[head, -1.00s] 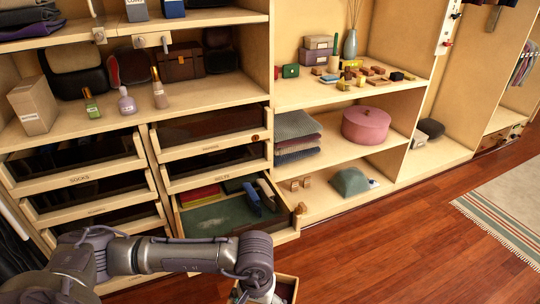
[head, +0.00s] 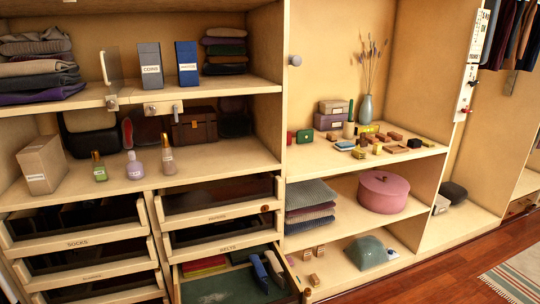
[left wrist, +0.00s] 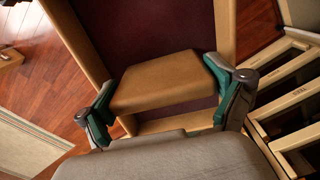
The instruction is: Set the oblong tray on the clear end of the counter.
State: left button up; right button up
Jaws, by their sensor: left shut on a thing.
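The oblong tray (left wrist: 229,25) shows in the left wrist view, with a tan wooden rim and a dark maroon inside. My left gripper (left wrist: 165,95) is shut on a tan wooden part of it, with a green-padded finger on either side. The tray's far end is cut off by the picture. The head view shows neither the tray nor my grippers. There, a wooden counter (head: 230,158) carries a tan box (head: 42,164) and several bottles at its left and middle. Its front right stretch is bare.
Open drawers (head: 218,217) jut out below the counter. To the right, a shelf (head: 310,160) holds a vase (head: 364,109), boxes and several small blocks. A pink round box (head: 382,192) stands below. Red-brown floor (head: 450,270) is clear at lower right.

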aim_at(316, 160)
jog(key=i+l+u, duration=0.3)
jog(key=i+l, duration=0.15)
jog(key=l, duration=0.2)
jog(key=i+l+u, duration=0.25)
jog(key=i+l, duration=0.15)
jog(key=l, duration=0.3)
jog(key=i+l+u, duration=0.15)
jog(key=l, duration=0.25)
jog(key=i+l+u, duration=0.15)
jog(key=l, duration=0.25)
